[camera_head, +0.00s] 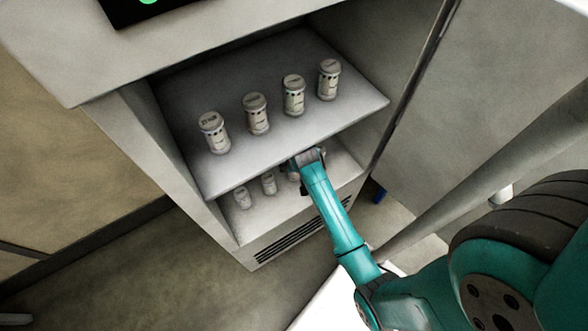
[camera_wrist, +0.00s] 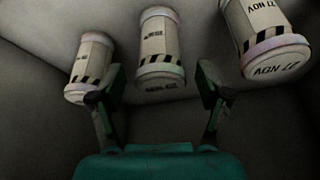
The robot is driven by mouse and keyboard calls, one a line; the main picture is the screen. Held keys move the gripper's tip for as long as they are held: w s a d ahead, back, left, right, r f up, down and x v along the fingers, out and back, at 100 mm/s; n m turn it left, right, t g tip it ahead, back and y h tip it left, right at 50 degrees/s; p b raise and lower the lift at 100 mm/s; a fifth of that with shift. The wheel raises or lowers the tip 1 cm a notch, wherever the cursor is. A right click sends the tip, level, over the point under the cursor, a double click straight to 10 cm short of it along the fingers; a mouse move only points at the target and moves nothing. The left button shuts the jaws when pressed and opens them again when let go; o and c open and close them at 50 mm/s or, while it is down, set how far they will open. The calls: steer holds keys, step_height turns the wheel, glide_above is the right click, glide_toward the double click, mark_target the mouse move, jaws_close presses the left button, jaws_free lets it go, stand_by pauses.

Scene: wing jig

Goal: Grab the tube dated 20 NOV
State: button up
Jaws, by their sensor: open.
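In the wrist view, which looks upside down, three white tubes with striped bands and lids are seen. The print on the middle tube (camera_wrist: 159,48) and the left tube (camera_wrist: 89,68) is too small or dark to read. My gripper (camera_wrist: 158,88) is open, with its fingers either side of the middle tube's lid end and nothing clearly gripped. In the head view my gripper (camera_head: 297,172) reaches into the lower shelf, partly hidden under the upper shelf. No 20 NOV date can be read.
The upper shelf (camera_head: 225,180) of the open cabinet overhangs my gripper and holds several tubes, including one at its left (camera_head: 214,132). On the lower shelf (camera_head: 258,215), two smaller-looking tubes (camera_head: 242,198) (camera_head: 268,184) stand left of my gripper. Cabinet walls close both sides.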

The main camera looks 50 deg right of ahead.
steer(key=x, duration=0.5)
steer(key=shift+w+d, duration=0.15)
steer(key=shift+w, duration=0.1)
steer(key=c, duration=1.3)
steer(key=shift+r, duration=0.15)
steer(key=shift+c, duration=0.2)
